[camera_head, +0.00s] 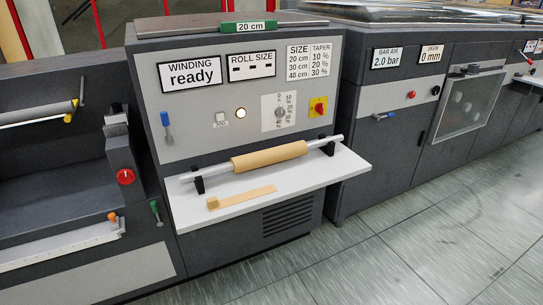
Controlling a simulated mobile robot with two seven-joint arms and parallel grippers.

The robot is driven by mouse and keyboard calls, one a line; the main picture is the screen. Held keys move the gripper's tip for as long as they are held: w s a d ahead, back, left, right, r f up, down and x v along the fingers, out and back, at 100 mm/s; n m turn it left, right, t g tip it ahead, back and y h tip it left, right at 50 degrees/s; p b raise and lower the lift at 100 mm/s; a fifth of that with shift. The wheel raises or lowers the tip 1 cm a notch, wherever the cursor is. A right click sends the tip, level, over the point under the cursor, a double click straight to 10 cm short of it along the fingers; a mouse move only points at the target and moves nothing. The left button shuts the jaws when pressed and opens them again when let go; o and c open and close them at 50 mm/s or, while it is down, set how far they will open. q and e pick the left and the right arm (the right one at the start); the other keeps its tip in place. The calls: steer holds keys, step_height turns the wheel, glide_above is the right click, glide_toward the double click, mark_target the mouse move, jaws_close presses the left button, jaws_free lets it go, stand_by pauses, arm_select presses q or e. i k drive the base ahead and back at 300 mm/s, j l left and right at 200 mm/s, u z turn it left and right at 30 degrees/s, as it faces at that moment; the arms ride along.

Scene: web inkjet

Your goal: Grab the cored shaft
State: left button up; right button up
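The cored shaft (269,157) is a silver rod with a tan cardboard core around its middle. It lies level across two black holders, the left holder (199,185) and the right holder (328,146), above a white shelf (290,192). Bare silver rod shows on both sides of the core, and its ends stick out a little past the holders. Neither of my grippers shows in the head view.
A flat tan strip (243,197) lies on the shelf in front of the shaft. The grey panel behind holds a blue lever (166,126), a lit button (241,113) and a red-yellow switch (318,107). Dark machines stand on both sides. The tiled floor (420,235) at right is clear.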

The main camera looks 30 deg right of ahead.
mark_target(249, 162)
steer(key=u, duration=0.35)
steer(key=l+u, duration=0.85)
steer(key=k+l+u, duration=0.15)
steer(key=l, duration=0.25)
steer(key=k+l+u, duration=0.2)
steer(key=l, duration=0.2)
steer(key=k+l, duration=0.1)
steer(key=l, duration=0.5)
steer(key=k+l+u, duration=0.1)
steer(key=l, duration=0.2)
